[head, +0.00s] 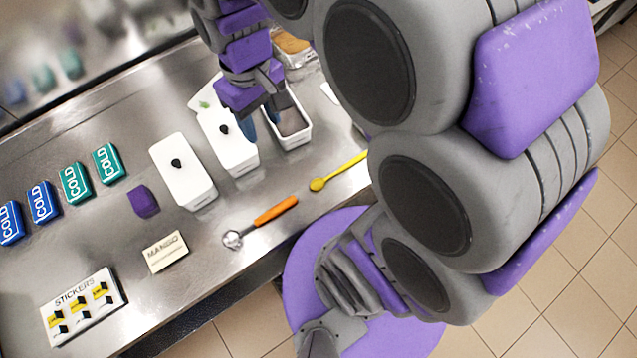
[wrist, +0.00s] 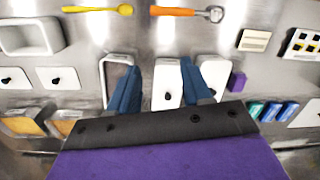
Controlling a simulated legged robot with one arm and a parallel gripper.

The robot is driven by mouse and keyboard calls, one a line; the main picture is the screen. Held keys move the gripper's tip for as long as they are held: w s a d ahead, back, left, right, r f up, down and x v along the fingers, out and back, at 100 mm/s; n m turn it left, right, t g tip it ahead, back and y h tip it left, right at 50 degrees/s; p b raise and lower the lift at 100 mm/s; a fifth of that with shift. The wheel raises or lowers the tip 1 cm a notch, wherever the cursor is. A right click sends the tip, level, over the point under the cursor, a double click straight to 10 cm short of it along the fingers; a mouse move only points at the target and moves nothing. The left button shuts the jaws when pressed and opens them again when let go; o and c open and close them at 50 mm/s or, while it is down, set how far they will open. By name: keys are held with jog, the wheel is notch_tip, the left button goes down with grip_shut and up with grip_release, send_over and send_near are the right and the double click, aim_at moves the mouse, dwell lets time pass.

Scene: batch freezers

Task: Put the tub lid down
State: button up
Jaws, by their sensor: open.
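My gripper (head: 260,115) is open, its blue fingers spread and pointing down over the row of white tubs. It also shows in the wrist view (wrist: 160,75). Between and beyond the fingers is a white tub with a lid (head: 228,143) bearing a black knob; that lid also shows in the wrist view (wrist: 167,78). Whether the fingers touch anything is not clear. An open tub (head: 302,137) is beside it, partly behind my gripper. Another lidded tub (head: 186,187) stands on the other side. Two flat white lids with black knobs (wrist: 17,79) (wrist: 58,79) lie at the wrist view's left.
A yellow spoon (head: 338,170) and an orange-handled scoop (head: 270,212) lie on the steel counter. A purple block (head: 143,201), a MANGO card (head: 166,252), several COLD packs (head: 75,183) and a STICKERS board (head: 82,307) are at left. A white container (wrist: 30,38) shows in the wrist view.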

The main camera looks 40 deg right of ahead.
jog(key=s+d+f+m, duration=0.1)
jog(key=s+f+m, duration=0.1)
jog(key=s, duration=1.3)
jog(key=shift+s+d+f+m+g, duration=0.15)
jog(key=shift+s+f+m+g, duration=0.15)
jog(key=shift+s+f+g, duration=0.1)
